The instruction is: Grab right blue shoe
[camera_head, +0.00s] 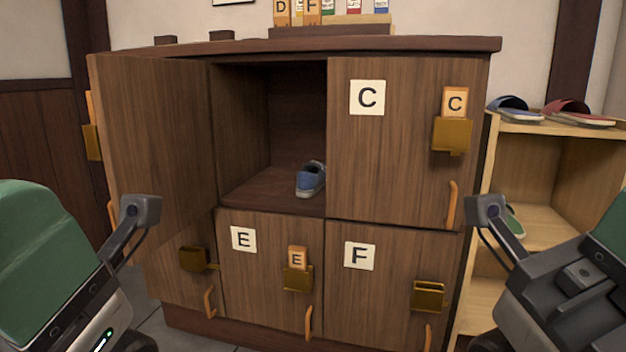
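One blue shoe (311,179) with a pale sole sits on the floor of the open upper compartment (260,190) of a brown wooden shoe locker. It stands near the compartment's right side, and its right edge is close to or partly behind the C door's edge. No second blue shoe shows in the compartment. My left arm is at the lower left and my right arm at the lower right, both in front of the locker and well apart from the shoe. The fingers of both grippers do not show clearly, so their opening cannot be told.
The compartment's door (160,180) is swung open at left. The C door (400,150), E door (262,280) and F door (385,300) are shut. A light wooden shelf (545,127) with slippers stands at right. Lettered wooden tags (297,12) stand on top.

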